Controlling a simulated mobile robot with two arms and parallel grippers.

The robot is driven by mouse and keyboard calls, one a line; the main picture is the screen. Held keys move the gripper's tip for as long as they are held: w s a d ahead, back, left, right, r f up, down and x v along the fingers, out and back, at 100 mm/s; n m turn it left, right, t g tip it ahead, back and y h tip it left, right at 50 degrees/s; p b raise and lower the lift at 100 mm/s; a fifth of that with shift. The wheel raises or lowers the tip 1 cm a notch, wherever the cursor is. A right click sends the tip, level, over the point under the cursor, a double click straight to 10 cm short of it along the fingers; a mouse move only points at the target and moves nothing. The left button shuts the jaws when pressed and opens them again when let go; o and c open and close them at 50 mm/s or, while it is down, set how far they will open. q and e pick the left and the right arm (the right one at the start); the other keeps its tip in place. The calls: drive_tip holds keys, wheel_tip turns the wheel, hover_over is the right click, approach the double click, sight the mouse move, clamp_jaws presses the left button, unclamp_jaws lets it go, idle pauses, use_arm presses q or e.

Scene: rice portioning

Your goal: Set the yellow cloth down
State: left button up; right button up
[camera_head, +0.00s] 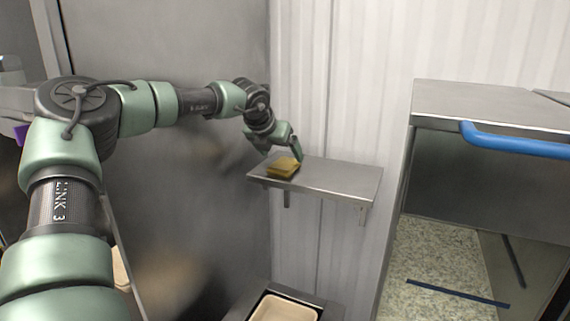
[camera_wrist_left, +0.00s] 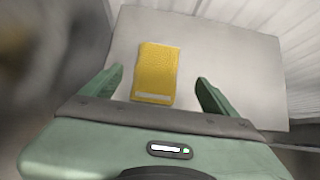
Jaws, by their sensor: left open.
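The yellow cloth (camera_head: 284,167) is a small folded block lying on the left part of a metal wall shelf (camera_head: 335,180). In the left wrist view the cloth (camera_wrist_left: 156,72) lies flat on the shelf (camera_wrist_left: 230,60), between and a little beyond my fingers. My left gripper (camera_head: 283,150) is at the shelf's left end, right at the cloth. In the left wrist view my left gripper (camera_wrist_left: 160,88) has its two green fingers spread, with gaps on both sides of the cloth. My right gripper is not in view.
A tall metal panel (camera_head: 190,190) stands left of the shelf. A beige container (camera_head: 285,309) sits low at the bottom centre. A metal unit (camera_head: 480,104) with a blue handle (camera_head: 515,142) stands at the right. The shelf's right part is bare.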

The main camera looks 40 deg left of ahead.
sight(284, 163)
use_arm(q)
drive_tip(key=p+x, duration=0.3)
drive_tip(key=x, duration=0.1)
drive_tip(key=shift+s+a+f, duration=0.1)
drive_tip(key=shift+a+f, duration=0.15)
drive_tip(key=shift+w+f, duration=0.25)
drive_tip(key=shift+f, duration=0.05)
drive_tip(key=c, duration=1.6)
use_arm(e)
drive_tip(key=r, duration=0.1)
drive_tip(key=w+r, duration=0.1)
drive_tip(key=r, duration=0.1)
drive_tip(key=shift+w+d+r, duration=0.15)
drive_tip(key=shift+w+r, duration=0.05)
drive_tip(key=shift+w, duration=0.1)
use_arm(q)
drive_tip(key=shift+r, duration=0.1)
